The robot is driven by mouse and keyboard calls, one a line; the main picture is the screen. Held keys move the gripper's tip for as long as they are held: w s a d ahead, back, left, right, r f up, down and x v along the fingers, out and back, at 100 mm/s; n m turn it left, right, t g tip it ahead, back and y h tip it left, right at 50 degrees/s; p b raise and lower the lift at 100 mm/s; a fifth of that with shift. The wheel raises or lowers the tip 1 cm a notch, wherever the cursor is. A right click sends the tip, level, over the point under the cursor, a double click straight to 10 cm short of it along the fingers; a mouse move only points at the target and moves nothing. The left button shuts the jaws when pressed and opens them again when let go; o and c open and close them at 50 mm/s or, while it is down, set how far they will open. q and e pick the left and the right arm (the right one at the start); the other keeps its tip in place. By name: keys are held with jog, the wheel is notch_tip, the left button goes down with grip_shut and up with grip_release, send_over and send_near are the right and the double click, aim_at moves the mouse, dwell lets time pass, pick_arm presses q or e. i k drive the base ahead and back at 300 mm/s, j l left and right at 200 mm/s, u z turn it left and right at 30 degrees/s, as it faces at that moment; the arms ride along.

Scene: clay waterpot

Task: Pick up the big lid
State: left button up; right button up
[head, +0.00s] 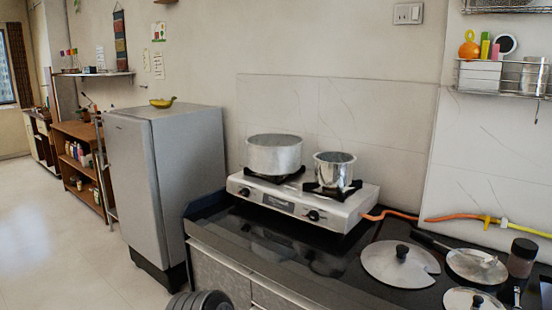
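The big lid (385,267) is a flat, round, silvery disc with a black knob on top. It lies on the black counter, right of the stove and near the front. A smaller lid (459,300), also with a black knob, lies to its lower right, partly cut off by the bottom edge. Neither of my grippers shows in the head view. A dark ribbed part at the bottom edge, left of the middle, may be mine, but no fingers can be made out.
A two-burner stove (272,204) carries a wide pot (275,156) and a smaller pot (334,172). A small pan (470,264) with a dark handle lies right of the big lid, near a jar (522,259). An orange hose (440,219) runs behind. Counter left of the lid is clear.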

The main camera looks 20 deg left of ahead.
aim_at(397, 264)
jog(key=i+j, duration=0.2)
jog(key=j, duration=0.2)
jog(key=i+j, duration=0.2)
jog(key=j, duration=0.2)
jog(key=i+j, duration=0.2)
jog(key=j, duration=0.2)
jog(key=z, duration=1.65)
